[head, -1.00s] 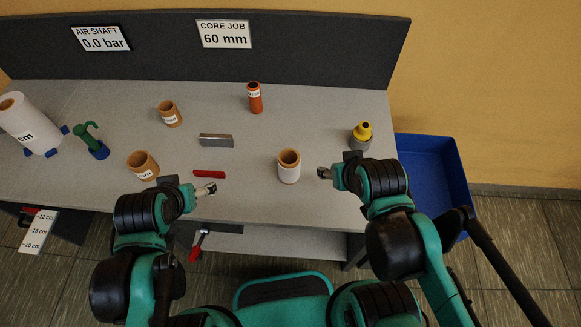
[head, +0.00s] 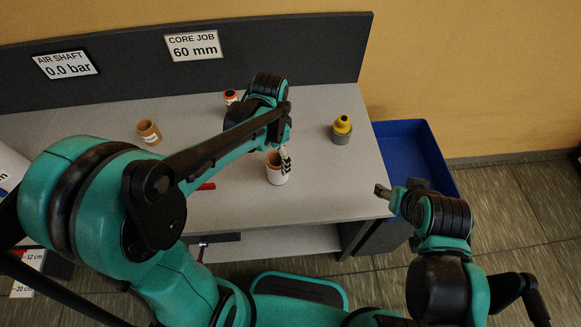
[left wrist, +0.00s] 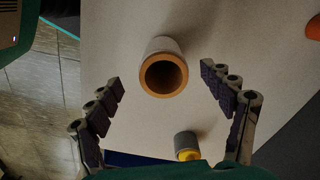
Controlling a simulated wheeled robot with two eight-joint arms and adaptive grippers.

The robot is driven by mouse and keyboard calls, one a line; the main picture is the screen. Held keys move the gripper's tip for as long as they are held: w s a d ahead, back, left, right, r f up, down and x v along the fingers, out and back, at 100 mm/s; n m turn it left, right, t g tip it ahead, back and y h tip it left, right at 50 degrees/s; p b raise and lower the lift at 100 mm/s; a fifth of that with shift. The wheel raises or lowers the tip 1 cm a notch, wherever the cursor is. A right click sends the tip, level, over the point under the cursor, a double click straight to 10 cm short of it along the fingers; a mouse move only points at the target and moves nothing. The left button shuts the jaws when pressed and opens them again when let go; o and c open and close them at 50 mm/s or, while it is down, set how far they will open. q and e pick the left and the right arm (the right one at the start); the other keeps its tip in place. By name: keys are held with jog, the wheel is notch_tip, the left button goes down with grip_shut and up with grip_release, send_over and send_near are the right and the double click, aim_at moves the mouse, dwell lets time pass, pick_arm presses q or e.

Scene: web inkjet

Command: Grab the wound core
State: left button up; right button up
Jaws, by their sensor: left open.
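The wound core (head: 276,174), a brown tube wrapped in white, stands upright on the grey table, partly hidden behind my left gripper (head: 285,160). In the left wrist view the core (left wrist: 163,72) shows its open brown end, with the fingers of my left gripper (left wrist: 162,77) open on either side. There is a gap between each finger and the core, and nothing is held. My right gripper (head: 381,190) is near the table's right front edge, away from the core; its opening is too small to judge.
A yellow-topped grey piece (head: 341,130) stands to the right of the core. A brown core (head: 149,132) and an orange tube (head: 231,97) stand farther back. A blue bin (head: 418,160) is beside the table. My left arm hides much of the table's left side.

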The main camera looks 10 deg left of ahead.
pick_arm(q)
notch_tip(320, 180, down, 2)
jog(key=shift+f+b, duration=0.1)
jog(key=shift+b, duration=0.3)
jog(key=f, duration=0.1)
jog(key=f+b, duration=0.1)
jog(key=f, duration=0.1)
jog(key=w+f+b, duration=0.1)
jog(key=f, duration=0.1)
jog(key=shift+d+f, duration=0.2)
jog(key=shift+f, duration=0.05)
jog(key=shift+s+r, duration=0.1)
jog(key=c, duration=1.3)
